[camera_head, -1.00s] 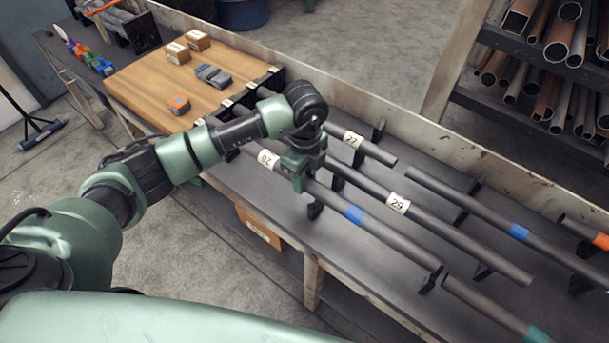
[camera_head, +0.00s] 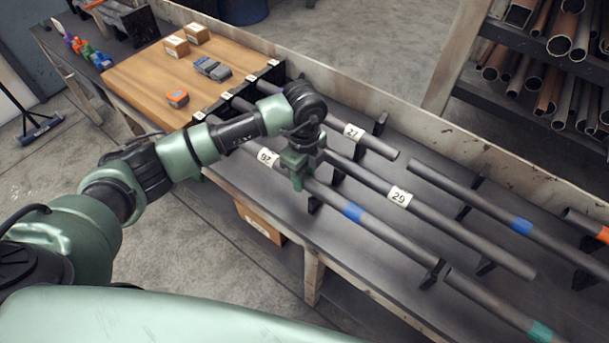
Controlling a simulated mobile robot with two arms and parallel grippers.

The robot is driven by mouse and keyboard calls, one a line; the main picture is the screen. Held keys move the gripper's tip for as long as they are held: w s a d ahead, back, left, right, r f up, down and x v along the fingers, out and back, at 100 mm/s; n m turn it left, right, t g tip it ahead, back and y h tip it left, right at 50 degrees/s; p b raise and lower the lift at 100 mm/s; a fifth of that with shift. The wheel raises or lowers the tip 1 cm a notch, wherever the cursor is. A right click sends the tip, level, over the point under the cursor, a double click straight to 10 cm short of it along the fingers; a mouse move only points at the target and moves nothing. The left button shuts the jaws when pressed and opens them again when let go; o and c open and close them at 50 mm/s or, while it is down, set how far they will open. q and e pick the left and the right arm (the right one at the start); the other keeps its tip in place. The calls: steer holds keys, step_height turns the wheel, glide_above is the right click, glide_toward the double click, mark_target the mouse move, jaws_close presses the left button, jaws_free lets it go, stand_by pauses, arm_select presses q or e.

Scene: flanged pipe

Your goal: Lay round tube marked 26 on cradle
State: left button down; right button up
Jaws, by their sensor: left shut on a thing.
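The tube marked 26 (camera_head: 326,193) is a dark grey round tube with a white label, its number upside down in this view, and a blue band (camera_head: 352,212). My left gripper (camera_head: 292,172) is shut on it between label and band. The tube runs along the front row of black cradles on the bench. Its right end is at a cradle (camera_head: 432,273), close to the end of a green-banded tube (camera_head: 490,304). I cannot tell whether it rests in the cradles or hangs just above them. My right gripper is not in view.
Tube 29 (camera_head: 450,228) lies in the row behind, with tube 27 (camera_head: 373,144) and another blue-banded tube (camera_head: 470,196) farther back. A wooden board (camera_head: 140,75) with small boxes is at the left. A raised bench edge (camera_head: 400,108) runs behind.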

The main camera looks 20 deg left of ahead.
arm_select(q)
steer(key=shift+f+b, duration=0.4)
steer(key=shift+f, duration=0.1)
stand_by(0.3)
steer(key=c, duration=0.9)
jaws_free()
steer(key=shift+s, duration=0.1)
steer(key=shift+r+b, duration=0.55)
steer(key=shift+r, duration=3.4)
